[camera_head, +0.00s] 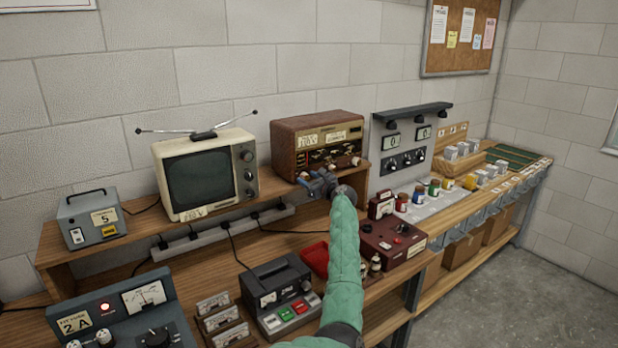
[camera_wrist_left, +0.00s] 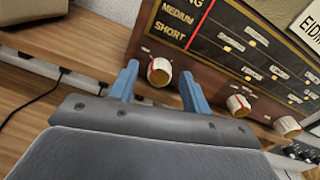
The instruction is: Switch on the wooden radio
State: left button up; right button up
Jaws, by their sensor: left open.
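The wooden radio (camera_head: 285,138) stands on the raised shelf at the back, right of the television. Its front has a dark dial panel (camera_wrist_left: 232,42) and a row of cream knobs. My left gripper (camera_head: 312,180) is in front of the radio's lower left front. In the left wrist view its two blue fingers are open, and the leftmost cream knob with a red mark (camera_wrist_left: 159,72) shows between them. I cannot tell whether the fingers touch it. The dial panel looks dark. My right gripper is not in view.
A television (camera_head: 200,172) with antennas stands left of the radio. A power strip (camera_head: 225,233) with cables runs below the shelf. A cassette player (camera_head: 278,293), a red tray (camera_head: 315,258) and a dark red box (camera_head: 393,247) stand on the bench near my arm.

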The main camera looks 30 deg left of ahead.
pick_arm(q)
jog(key=shift+a+f, duration=0.1)
jog(key=shift+a, duration=0.05)
jog(key=c, duration=1)
